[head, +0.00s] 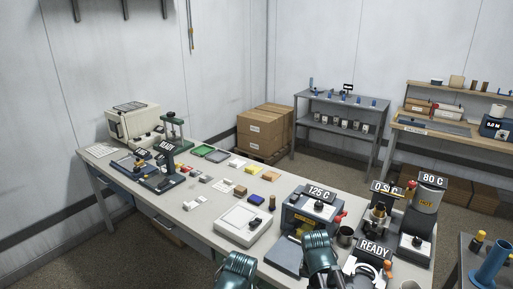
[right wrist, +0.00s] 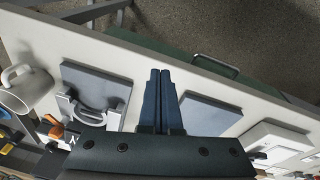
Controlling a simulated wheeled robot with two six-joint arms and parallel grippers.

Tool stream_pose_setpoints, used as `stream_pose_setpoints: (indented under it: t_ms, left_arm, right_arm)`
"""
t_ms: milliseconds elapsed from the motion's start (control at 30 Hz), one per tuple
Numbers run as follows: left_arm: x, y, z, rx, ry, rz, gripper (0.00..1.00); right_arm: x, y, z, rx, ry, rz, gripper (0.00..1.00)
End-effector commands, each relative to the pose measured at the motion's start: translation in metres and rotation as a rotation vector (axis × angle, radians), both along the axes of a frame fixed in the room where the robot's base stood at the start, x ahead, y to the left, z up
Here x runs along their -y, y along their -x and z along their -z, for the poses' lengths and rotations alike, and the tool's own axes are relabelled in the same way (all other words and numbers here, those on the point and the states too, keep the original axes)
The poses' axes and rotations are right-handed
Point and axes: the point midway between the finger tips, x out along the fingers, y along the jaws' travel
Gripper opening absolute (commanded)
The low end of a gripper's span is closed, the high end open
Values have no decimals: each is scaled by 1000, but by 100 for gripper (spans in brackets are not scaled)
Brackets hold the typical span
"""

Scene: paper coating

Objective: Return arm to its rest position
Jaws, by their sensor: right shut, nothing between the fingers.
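My right arm's green wrist part (head: 318,250) shows at the bottom of the head view, between the 125 C press and the READY device. In the right wrist view my right gripper (right wrist: 162,75) is shut and empty. Its two dark fingers lie side by side over the table's front strip, between two grey plates. A green part of my left arm (head: 237,270) is at the bottom edge of the head view, in front of the white balance. The left fingers are cut off below the frame, so their opening is hidden.
The 125 C press (head: 308,217) and READY device (head: 374,250) stand close to my right arm. A white balance (head: 239,225) is on the workbench. A pale mug (right wrist: 25,88) is at the left of the wrist view. Floor (right wrist: 235,25) shows past the table edge.

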Motion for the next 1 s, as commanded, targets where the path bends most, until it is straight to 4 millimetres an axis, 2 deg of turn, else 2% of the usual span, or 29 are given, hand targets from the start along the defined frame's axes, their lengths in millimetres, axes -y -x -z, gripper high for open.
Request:
stream_pose_setpoints:
  t_ms: [33, 333, 500, 800, 1000]
  left_arm:
    - [0, 0, 0, 0, 0, 0, 86]
    - [0, 0, 0, 0, 0, 0, 86]
    - [0, 0, 0, 0, 0, 0, 86]
    - [0, 0, 0, 0, 0, 0, 86]
    - [0, 0, 0, 0, 0, 0, 86]
  right_arm:
    - [0, 9, 1, -9, -15, -55, 0]
    - [-4, 41, 2, -40, -88, -379, 0]
    - [-41, 51, 2, -84, -64, -476, 0]
    - [-96, 82, 2, -159, -10, -634, 0]
    - [-114, 95, 1, -186, 14, -693, 0]
